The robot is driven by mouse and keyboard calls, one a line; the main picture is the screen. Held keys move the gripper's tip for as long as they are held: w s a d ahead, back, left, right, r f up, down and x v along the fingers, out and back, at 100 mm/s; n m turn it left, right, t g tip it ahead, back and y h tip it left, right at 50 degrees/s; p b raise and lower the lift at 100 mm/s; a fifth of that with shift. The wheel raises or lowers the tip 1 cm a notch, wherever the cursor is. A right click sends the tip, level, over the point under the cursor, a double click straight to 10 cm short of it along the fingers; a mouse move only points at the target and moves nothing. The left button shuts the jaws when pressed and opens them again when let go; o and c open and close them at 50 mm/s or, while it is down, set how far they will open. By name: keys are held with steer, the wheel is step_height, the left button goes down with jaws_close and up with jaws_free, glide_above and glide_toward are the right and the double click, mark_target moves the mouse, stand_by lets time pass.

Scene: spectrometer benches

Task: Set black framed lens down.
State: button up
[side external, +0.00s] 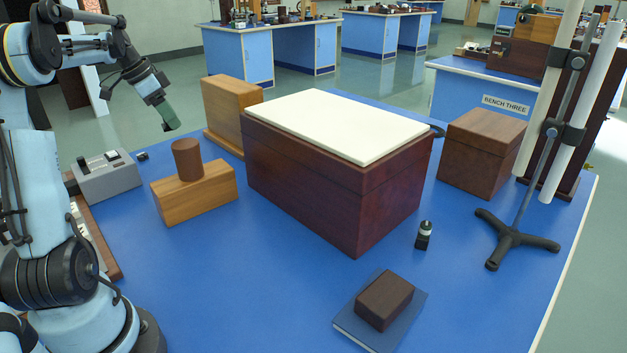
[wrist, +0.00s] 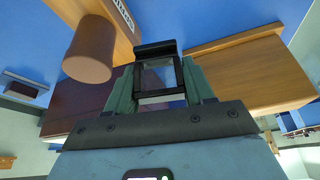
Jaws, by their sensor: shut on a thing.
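My gripper (side external: 171,121) is raised above the blue bench, at the upper left of the side view, behind the wooden block with the cylinder. In the wrist view its green fingers (wrist: 161,84) are shut on the black framed lens (wrist: 158,76). The lens has a square black frame around a clear pane, with a dark bar across its top. It sits between the two fingers. In the side view the lens cannot be made out at the fingertips.
A wooden block (side external: 205,195) bears a brown cylinder (side external: 187,160). A tall wooden block (side external: 231,108) stands beside a large dark box (side external: 305,199) with a white top (side external: 338,124). A grey switch box (side external: 107,177) is at left.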

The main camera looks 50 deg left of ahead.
steer(key=r, duration=0.4)
steer(key=shift+w+d+r, duration=0.2)
steer(key=shift+d+r, duration=0.1)
steer(key=w+d+r+m+h, duration=0.1)
steer(key=w+d+m, duration=0.25)
steer(key=d, duration=0.85)
steer(key=w+d+r+m+h, duration=0.15)
steer(key=w+d, duration=0.25)
steer(key=d, duration=0.7)
steer(key=s+d+m+g, duration=0.1)
steer(key=s+d+m, duration=0.15)
steer(key=d, duration=0.65)
steer(key=s+d+m+g, duration=0.1)
steer(key=s+d+m, duration=0.15)
steer(key=d, duration=0.75)
steer(key=s+d+f+m+g+h, duration=0.1)
steer(key=s+d+f+m+g, duration=0.3)
steer(key=s+d, duration=0.6)
steer(key=m+t, duration=0.1)
steer(key=t, duration=0.1)
glide_above(302, 287)
steer(key=a, duration=0.2)
steer(key=f, duration=1.6)
steer(key=shift+d+f, duration=0.25)
steer(key=shift+f, duration=2.2)
steer(key=shift+f, duration=0.15)
